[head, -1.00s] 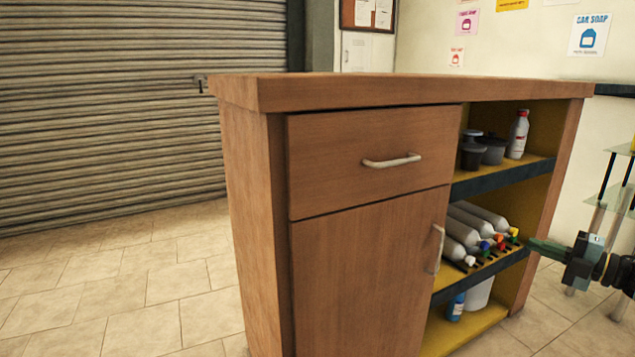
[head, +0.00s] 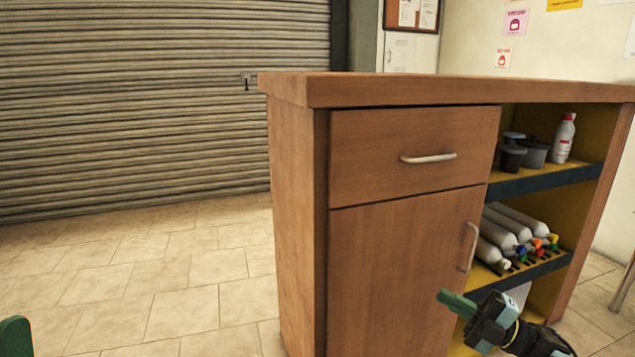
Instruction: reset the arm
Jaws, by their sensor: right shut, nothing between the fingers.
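My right gripper (head: 448,298) is in the lower right of the head view, its green fingers pointing left. It is shut and empty, in front of the wooden cabinet's door (head: 395,270). I cannot tell whether it touches the door. A green fingertip of my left gripper (head: 15,338) shows at the bottom left corner. The rest of that gripper is out of the frame, so its opening cannot be judged.
The wooden cabinet (head: 297,200) fills the right half, its drawer (head: 375,140) and door shut. Its open shelves hold dark tubs, a white bottle (head: 563,138) and several grey cylinders (head: 515,225). Tiled floor (head: 160,270) is clear to the left, before a roller shutter (head: 150,90).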

